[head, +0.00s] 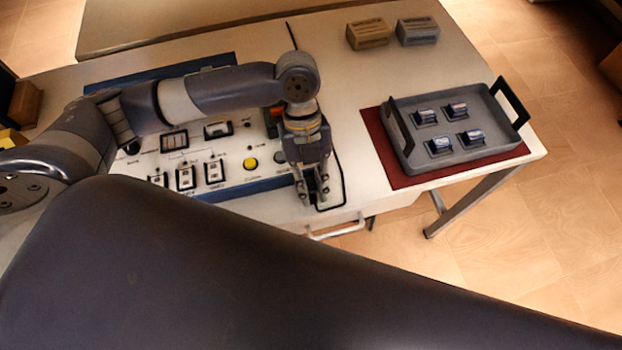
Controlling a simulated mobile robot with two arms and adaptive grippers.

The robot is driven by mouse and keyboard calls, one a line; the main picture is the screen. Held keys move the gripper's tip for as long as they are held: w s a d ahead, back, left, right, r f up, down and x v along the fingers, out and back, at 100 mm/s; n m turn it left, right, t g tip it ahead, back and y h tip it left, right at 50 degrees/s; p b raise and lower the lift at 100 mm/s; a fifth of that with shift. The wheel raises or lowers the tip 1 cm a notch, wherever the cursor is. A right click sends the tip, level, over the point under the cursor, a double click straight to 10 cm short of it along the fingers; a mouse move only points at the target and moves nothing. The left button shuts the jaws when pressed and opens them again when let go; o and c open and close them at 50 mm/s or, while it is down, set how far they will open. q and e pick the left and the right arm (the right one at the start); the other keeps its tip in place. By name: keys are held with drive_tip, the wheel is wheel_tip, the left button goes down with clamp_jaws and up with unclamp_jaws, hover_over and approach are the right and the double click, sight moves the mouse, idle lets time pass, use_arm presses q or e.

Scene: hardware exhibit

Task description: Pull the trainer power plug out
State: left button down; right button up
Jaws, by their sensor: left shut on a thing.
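The trainer (228,170) is a white panel with blue edges, holding switches, a yellow button (250,164) and a red part partly behind my arm. My left arm reaches over it from the left. My left gripper (316,196) points down just beyond the panel's right end, near the table's front edge. It is shut on the power plug, which the fingers almost wholly hide. A black cable (343,180) curves round the gripper's right side and ends by the fingertips. I cannot tell whether the plug is still in its socket. My right gripper is not in view.
A grey tray (452,164) with black handles holds several small dark parts on a dark red mat (376,135) at the right. Two small boxes (369,34) (418,31) stand at the back. A light drawer handle (337,229) sticks out below the table's front edge.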

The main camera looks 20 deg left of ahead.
sight(308, 179)
use_arm(q)
drive_tip(key=shift+s+d+r+p, duration=0.1)
drive_tip(key=shift+s+d+p, duration=0.4)
drive_tip(key=shift+s, duration=0.3)
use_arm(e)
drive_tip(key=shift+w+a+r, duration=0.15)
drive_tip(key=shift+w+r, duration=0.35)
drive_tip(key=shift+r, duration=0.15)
use_arm(q)
drive_tip(key=c, duration=1.4)
unclamp_jaws()
drive_tip(key=shift+c, duration=0.2)
drive_tip(key=shift+d, duration=0.1)
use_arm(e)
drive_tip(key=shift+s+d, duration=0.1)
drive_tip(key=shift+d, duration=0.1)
use_arm(q)
drive_tip(key=v, duration=1.1)
drive_tip(key=shift+w+r, duration=0.2)
drive_tip(key=shift+r, duration=0.15)
drive_tip(key=shift+s, duration=0.1)
